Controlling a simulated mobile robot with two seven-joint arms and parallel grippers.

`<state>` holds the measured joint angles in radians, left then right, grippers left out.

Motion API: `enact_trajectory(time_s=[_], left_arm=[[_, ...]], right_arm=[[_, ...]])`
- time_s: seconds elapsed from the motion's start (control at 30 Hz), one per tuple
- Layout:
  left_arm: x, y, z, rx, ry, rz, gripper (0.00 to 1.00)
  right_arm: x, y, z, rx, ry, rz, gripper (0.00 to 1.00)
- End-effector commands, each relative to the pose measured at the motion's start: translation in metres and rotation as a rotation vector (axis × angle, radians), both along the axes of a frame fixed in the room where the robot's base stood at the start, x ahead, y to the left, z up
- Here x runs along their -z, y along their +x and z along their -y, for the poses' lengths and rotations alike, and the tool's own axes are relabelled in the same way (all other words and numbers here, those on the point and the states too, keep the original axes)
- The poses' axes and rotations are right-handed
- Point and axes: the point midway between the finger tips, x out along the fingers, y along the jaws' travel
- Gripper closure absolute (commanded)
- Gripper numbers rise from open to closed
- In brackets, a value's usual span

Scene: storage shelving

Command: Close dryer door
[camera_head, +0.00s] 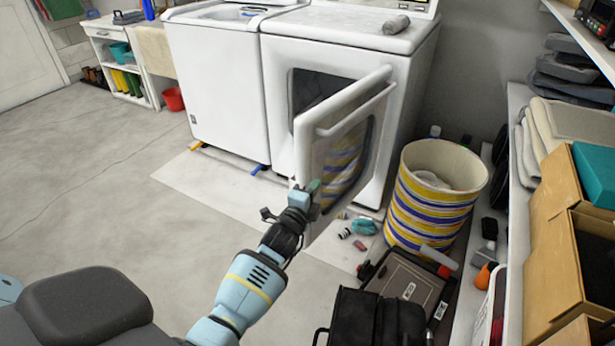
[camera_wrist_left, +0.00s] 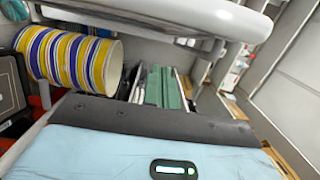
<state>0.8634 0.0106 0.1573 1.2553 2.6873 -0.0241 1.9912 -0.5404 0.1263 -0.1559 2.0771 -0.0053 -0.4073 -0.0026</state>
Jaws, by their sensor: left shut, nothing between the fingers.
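The white dryer (camera_head: 405,85) stands at the back centre, with its dark drum opening showing. Its white door (camera_head: 312,155) is swung open toward the right front, with a bar along its upper part. My left gripper (camera_head: 312,188) is at the door's lower left edge, on the near side. It is shut and empty; whether it touches the door is unclear. My right gripper is not in view.
A yellow, blue and white striped basket (camera_head: 432,205) stands right of the door. A black case (camera_head: 408,275) and small items lie on the floor near it. A white washer (camera_head: 215,80) stands left. Shelving lines the right side. Floor on the left is clear.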

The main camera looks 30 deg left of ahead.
Motion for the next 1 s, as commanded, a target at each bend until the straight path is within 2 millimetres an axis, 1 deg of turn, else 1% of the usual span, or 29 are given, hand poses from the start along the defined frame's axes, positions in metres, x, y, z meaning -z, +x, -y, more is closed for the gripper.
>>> enact_trajectory(time_s=[0.03,0.1,0.23,0.3,0.5,0.67,1.0], left_arm=[[0.001,0.009,-0.001,0.0,-0.001,0.001,1.0],[0.001,0.019,-0.003,0.0,0.0,0.001,1.0],[0.001,0.036,-0.005,0.0,0.001,0.0,1.0],[0.0,0.035,-0.021,-0.002,0.006,-0.002,1.0],[0.0,0.037,-0.039,0.0,0.004,0.0,1.0],[-0.001,0.037,-0.044,0.0,0.001,0.001,1.0],[0.0,0.037,-0.045,0.0,0.002,0.001,1.0]], right_arm=[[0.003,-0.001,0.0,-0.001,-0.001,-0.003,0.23],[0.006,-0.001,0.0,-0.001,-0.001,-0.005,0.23],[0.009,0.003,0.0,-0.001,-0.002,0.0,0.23],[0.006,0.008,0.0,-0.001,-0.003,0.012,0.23],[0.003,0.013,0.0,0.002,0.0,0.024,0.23],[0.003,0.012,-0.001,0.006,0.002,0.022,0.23],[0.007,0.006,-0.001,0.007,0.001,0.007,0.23]])
